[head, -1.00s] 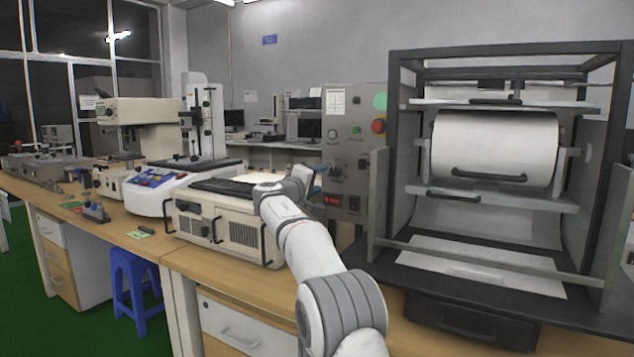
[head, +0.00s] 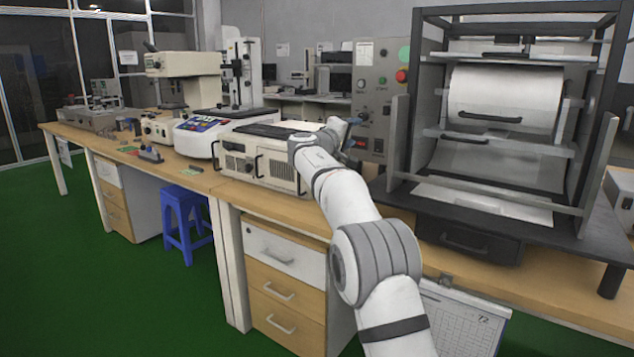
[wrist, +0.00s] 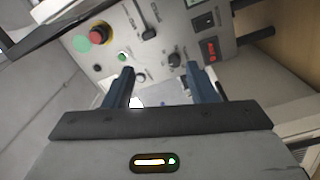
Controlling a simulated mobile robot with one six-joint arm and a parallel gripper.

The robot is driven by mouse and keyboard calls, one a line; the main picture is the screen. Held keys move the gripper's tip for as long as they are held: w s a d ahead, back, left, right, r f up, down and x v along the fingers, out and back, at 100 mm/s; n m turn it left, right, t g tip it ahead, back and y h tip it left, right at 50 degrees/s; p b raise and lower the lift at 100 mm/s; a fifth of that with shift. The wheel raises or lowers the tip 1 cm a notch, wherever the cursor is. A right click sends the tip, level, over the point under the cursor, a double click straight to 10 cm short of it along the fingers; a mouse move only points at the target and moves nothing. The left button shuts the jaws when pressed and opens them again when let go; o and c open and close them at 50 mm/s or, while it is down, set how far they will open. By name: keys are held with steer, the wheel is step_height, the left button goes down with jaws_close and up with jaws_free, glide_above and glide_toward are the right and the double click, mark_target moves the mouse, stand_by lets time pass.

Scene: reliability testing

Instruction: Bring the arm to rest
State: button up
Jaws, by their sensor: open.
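My arm reaches from the lower right of the head view over the bench toward the grey control panel (head: 376,75). My gripper (wrist: 160,78) shows in the wrist view with its two blue-grey fingers apart and nothing between them. It faces the panel, which fills the upper part of the wrist view (wrist: 158,12). The red button (wrist: 101,32), black knobs and a red-lit switch are beyond the fingertips. In the head view the gripper is mostly hidden behind my wrist; a bit of blue finger shows. I cannot tell the exact gap to the panel.
A black-framed drum machine (head: 420,130) stands right of my arm. A cream instrument box (head: 262,160) is just left of my wrist. Further left are a microscope-like machine (head: 185,65) and small tools. A blue stool (head: 183,215) stands on the open green floor (head: 100,290).

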steer(key=s+d+r+m+g+y+p, duration=0.1)
steer(key=s+d+r+g+y+p, duration=0.15)
steer(key=s+d+p, duration=0.6)
steer(key=s+d+r+m+g+y+p, duration=0.15)
steer(key=s+r+g+p, duration=0.35)
steer(key=s, duration=0.8)
steer(key=s+a+f+m+g+y+p, duration=0.1)
steer(key=s+p, duration=0.4)
steer(key=s, duration=0.6)
steer(key=s+a+f+m+g+y+p, duration=0.2)
steer(key=s+p, duration=0.3)
steer(key=s, duration=0.6)
steer(key=s+a+f+m+g+y+p, duration=0.1)
steer(key=s+f+y+p, duration=0.2)
steer(key=s, duration=0.8)
steer(key=shift+s+a+f+y+p, duration=0.2)
steer(key=shift+s+f+y+p, duration=0.25)
steer(key=shift+p, duration=0.45)
steer(key=shift+w+r+g, duration=0.1)
steer(key=shift+g, duration=0.15)
